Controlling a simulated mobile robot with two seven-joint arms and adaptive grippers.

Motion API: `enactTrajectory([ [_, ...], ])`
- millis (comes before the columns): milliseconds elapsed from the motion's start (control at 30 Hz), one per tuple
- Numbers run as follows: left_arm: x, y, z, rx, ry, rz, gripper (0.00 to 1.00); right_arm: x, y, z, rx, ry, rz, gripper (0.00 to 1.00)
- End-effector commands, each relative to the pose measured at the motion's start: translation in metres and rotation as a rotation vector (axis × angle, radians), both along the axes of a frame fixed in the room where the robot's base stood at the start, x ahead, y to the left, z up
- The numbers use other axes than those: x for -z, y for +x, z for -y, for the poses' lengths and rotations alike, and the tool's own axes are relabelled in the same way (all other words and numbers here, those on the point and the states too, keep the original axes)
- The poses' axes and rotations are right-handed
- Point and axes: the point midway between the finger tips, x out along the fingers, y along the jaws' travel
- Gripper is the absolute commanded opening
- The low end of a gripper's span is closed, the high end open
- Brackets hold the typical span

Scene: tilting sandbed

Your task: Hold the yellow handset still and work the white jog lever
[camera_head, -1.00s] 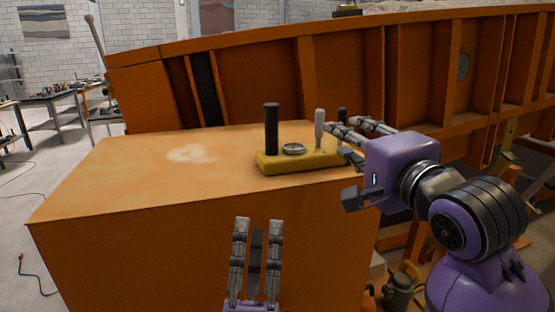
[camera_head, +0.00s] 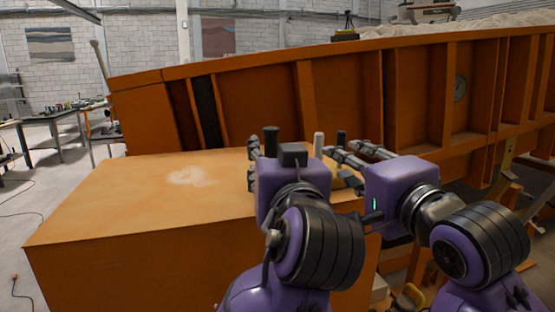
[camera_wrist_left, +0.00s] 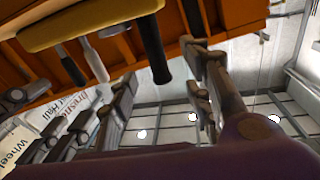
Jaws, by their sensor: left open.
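The yellow handset (camera_wrist_left: 85,22) lies on the orange box top; in the head view my left gripper mostly hides it. Its thick black post (camera_head: 271,140) stands at its left end, and the white jog lever (camera_head: 319,144) stands upright right of it. A thinner black post (camera_head: 341,138) stands beyond. My left gripper (camera_wrist_left: 160,64) is open at the handset, and the thick black post (camera_wrist_left: 153,50) shows between its fingers in the wrist view; I see no grip on it. My right gripper (camera_head: 343,150) is just right of the white lever, fingers apart; nothing shows held.
The orange box top (camera_head: 120,200) is clear left of the handset, with a pale sandy patch. The tall orange sandbed wall (camera_head: 255,95) rises behind the box. A workbench with small items (camera_head: 55,115) stands far left.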

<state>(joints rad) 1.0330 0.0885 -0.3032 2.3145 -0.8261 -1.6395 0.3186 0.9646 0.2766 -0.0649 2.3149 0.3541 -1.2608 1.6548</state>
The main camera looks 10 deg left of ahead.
Motion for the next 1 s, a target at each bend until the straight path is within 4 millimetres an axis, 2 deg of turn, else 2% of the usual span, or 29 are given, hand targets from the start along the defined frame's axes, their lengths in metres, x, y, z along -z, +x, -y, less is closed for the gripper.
enactTrajectory([
  [167,-0.001,0.01,0.001,0.023,-0.044,-0.006,0.45,0.0,0.0,0.0,0.0,0.0,0.0,0.31],
  [600,-0.001,0.067,-0.021,0.021,-0.04,-0.005,0.45,0.0,0.0,0.0,0.0,0.0,0.0,0.31],
  [767,-0.001,0.074,-0.024,0.022,-0.043,-0.005,0.45,0.0,0.0,0.0,0.0,0.0,0.0,0.31],
  [1000,-0.001,0.075,-0.024,0.022,-0.043,-0.005,0.45,0.0,0.0,0.0,0.0,0.0,0.0,0.31],
])
